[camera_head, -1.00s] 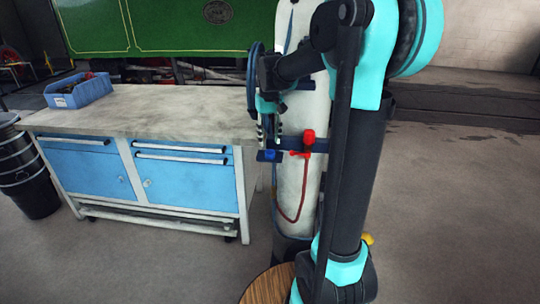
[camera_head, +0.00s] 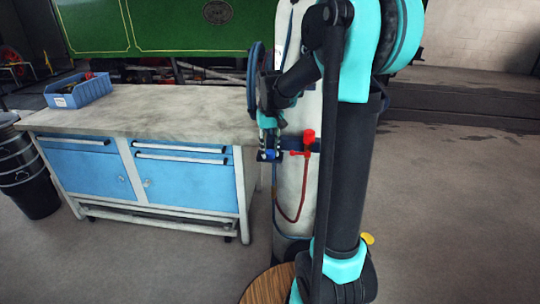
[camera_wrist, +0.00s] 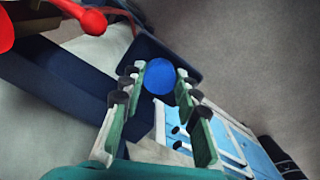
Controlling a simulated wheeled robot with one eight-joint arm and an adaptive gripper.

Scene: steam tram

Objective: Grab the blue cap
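The blue cap (camera_wrist: 159,76) is round and bright blue. In the wrist view it sits at the far end of my gripper (camera_wrist: 157,84), between the two fingertips. The fingers are spread on both sides of it, with a narrow gap visible, so the gripper looks open around the cap. In the head view my gripper (camera_head: 268,150) points down beside the pale column, and the blue cap (camera_head: 270,155) shows small between its fingertips. Contact between fingers and cap cannot be made out.
A red valve (camera_head: 308,138) with a red hose is close to the right of the gripper, against the pale column (camera_head: 297,185). A workbench (camera_head: 150,115) with blue drawers stands to the left, with a blue bin (camera_head: 80,92) on it. Open floor lies at right.

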